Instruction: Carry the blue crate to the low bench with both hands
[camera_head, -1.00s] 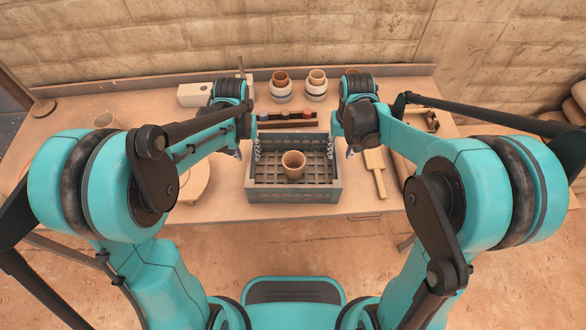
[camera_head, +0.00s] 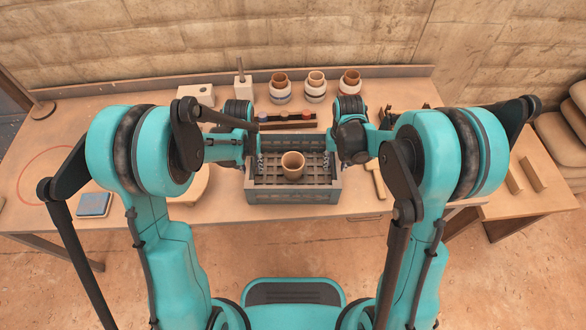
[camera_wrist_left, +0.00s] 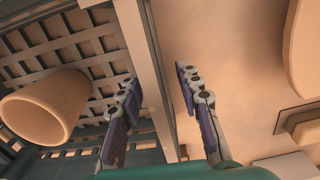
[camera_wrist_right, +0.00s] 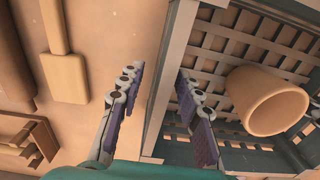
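The blue crate (camera_head: 293,196), grey-blue with a slatted floor, stands on the workbench and holds a clay cup (camera_head: 292,164). My left gripper (camera_head: 260,160) is at the crate's left wall. In the left wrist view its open fingers (camera_wrist_left: 158,108) straddle that wall, one inside and one outside, with gaps showing. My right gripper (camera_head: 328,160) is at the right wall. In the right wrist view its open fingers (camera_wrist_right: 158,108) straddle the wall likewise. A lower wooden surface (camera_head: 500,207) at the right, probably the low bench, carries two small blocks.
The workbench (camera_head: 225,205) has three stacked pots (camera_head: 316,87) and a dark rack (camera_head: 288,123) behind the crate. A wooden paddle (camera_wrist_right: 65,75) lies close to the crate's right side. A blue-grey tablet (camera_head: 95,204) lies at the left. Open floor lies in front.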

